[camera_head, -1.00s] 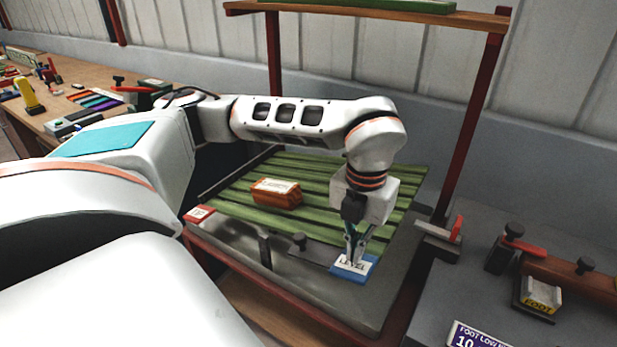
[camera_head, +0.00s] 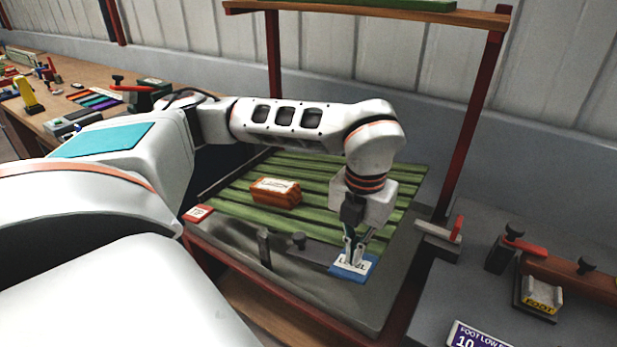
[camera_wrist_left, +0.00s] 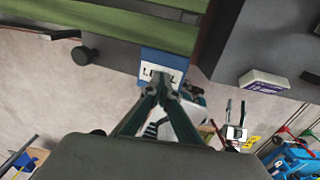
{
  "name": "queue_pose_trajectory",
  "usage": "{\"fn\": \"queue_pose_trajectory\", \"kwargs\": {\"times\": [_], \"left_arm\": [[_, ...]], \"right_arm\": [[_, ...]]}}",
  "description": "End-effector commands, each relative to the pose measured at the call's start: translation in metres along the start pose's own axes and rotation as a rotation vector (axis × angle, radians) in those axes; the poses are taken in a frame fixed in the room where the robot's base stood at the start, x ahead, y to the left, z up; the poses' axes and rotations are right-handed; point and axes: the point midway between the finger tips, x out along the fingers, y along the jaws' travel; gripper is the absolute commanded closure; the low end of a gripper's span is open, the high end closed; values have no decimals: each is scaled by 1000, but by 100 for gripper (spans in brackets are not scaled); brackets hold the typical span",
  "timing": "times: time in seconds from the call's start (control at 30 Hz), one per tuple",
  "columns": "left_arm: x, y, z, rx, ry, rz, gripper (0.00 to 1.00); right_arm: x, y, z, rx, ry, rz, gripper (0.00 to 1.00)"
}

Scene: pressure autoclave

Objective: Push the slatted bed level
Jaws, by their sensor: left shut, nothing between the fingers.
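The slatted bed (camera_head: 328,185) has green slats set in a grey frame with dark red legs. An orange-brown block with a white label (camera_head: 275,192) lies on the slats. A blue pad marked LEVEL (camera_head: 352,268) sits at the bed's front right corner and also shows in the left wrist view (camera_wrist_left: 163,66). My left gripper (camera_head: 355,262) is shut and empty, its tips pointing down at the pad. In the left wrist view its fingertips (camera_wrist_left: 160,90) overlap the pad's lower edge; I cannot tell whether they touch it. My right gripper is out of view.
A red and white tag (camera_head: 198,214) is at the bed's left corner. A grey bench on the right holds clamps (camera_head: 505,250) and a yellow FOOT block (camera_head: 541,297). A red post (camera_head: 468,120) rises behind. A wooden workbench with tools (camera_head: 60,118) is at left.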

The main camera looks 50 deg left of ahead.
Motion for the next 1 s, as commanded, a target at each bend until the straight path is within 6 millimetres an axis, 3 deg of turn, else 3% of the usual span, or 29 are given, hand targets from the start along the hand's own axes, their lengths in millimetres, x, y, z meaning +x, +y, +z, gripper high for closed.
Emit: {"fn": "queue_pose_trajectory", "kwargs": {"times": [1.0], "left_arm": [[40,1,0,-1,4,2,100]], "right_arm": [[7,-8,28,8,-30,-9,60]]}}
